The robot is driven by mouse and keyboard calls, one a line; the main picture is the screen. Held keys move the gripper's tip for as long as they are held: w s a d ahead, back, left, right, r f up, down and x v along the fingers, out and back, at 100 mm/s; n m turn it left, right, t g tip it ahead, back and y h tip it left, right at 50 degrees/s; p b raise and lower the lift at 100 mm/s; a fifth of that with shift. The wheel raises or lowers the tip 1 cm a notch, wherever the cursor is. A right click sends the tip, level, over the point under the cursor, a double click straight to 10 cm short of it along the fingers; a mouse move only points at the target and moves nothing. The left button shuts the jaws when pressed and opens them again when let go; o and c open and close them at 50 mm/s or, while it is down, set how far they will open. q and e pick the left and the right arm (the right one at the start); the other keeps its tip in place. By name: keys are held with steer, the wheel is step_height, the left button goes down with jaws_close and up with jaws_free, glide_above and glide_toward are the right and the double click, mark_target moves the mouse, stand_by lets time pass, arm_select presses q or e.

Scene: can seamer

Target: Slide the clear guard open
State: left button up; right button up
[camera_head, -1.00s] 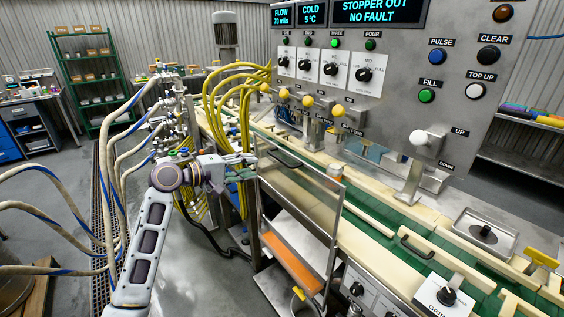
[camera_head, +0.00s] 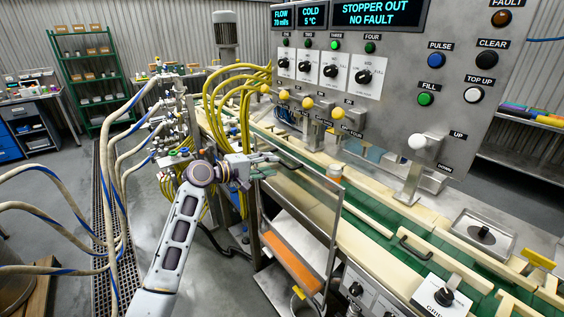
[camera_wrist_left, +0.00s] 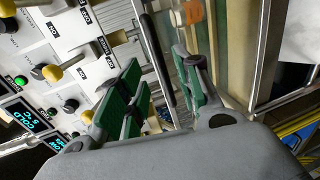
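The clear guard (camera_head: 319,178) is a see-through panel in a metal frame, standing at the front of the conveyor in the head view. A dark bar handle (camera_head: 292,158) shows near its top left. My left gripper (camera_head: 272,164) is at the guard's upper left, close to the handle. In the left wrist view my left gripper (camera_wrist_left: 165,92) has its green-padded fingers spread apart. The black handle (camera_wrist_left: 156,55) shows ahead, in line with the gap between them. I cannot tell whether it touches a finger. My right gripper is not in view.
A control panel (camera_head: 450,120) with knobs and buttons stands above the green conveyor (camera_head: 410,215). Yellow hoses (camera_head: 212,100) hang behind my left gripper. Pale hoses (camera_head: 108,190) run left of my arm. An orange strip (camera_head: 292,262) lies below the guard.

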mark_target(282, 163)
arm_select(q)
steer(key=shift+p+x, duration=0.4)
steer(key=shift+x, duration=2.65)
jaws_close()
